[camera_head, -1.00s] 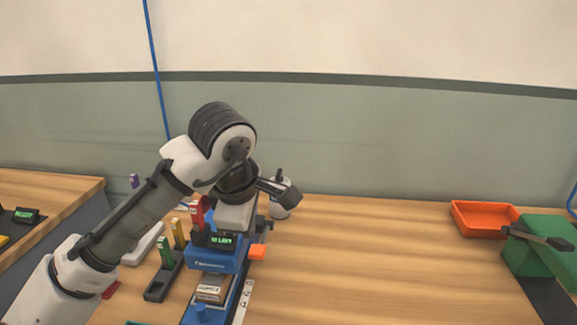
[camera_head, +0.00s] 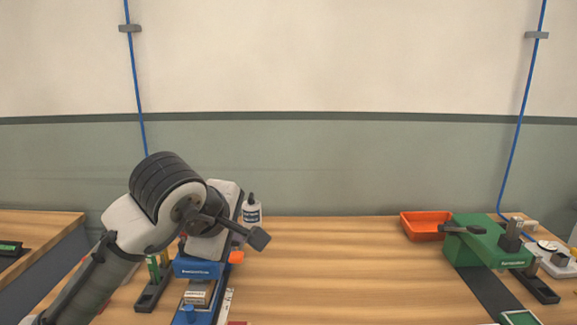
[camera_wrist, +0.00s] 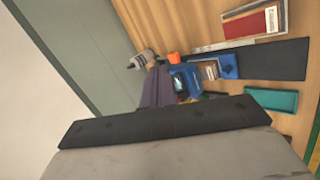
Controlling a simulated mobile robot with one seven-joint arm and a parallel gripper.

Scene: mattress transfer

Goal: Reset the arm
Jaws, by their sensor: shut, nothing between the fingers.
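My arm (camera_head: 165,205) rises from the lower left of the head view and is bent, with its wrist over the blue device (camera_head: 197,267). The fingers are hidden behind my own links there. In the wrist view my gripper (camera_wrist: 158,72) shows as dark fingers close together, shut and empty. They point toward the blue device (camera_wrist: 187,80), and I cannot tell the gap to it.
A white bottle (camera_head: 251,213) stands behind the blue device, and a rack (camera_head: 153,292) stands left of it. An orange tray (camera_head: 424,225) and a green device (camera_head: 484,243) are at the right. The middle tabletop is clear. A teal tray (camera_wrist: 271,100) shows in the wrist view.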

